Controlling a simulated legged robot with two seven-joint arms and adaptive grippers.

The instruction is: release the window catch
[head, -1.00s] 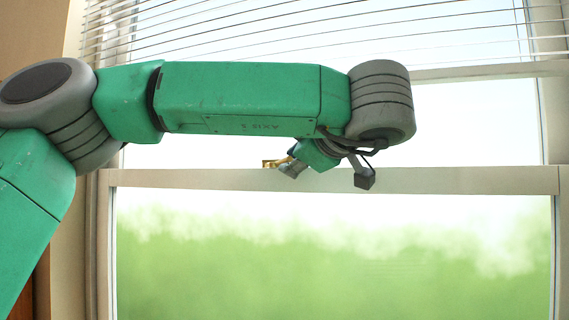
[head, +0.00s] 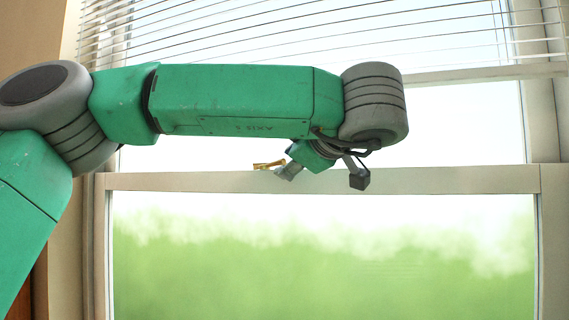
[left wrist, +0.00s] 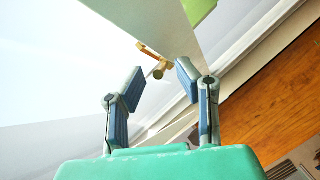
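The small brass window catch (head: 268,165) sits on the white rail (head: 440,181) across the middle of the window. It also shows in the left wrist view (left wrist: 158,68), just beyond the fingertips and roughly in line with the gap between them. My left gripper (head: 320,175) is beside the catch at its right, with one finger close to it. In the left wrist view the fingers of my left gripper (left wrist: 158,88) stand apart with nothing between them. I cannot tell whether a finger touches the catch. My right gripper is not in view.
Raised blinds (head: 300,35) hang across the top of the window. The lower pane (head: 320,255) shows blurred green outside. A brown wooden surface (left wrist: 265,95) lies at the right in the left wrist view. The rail right of my gripper is clear.

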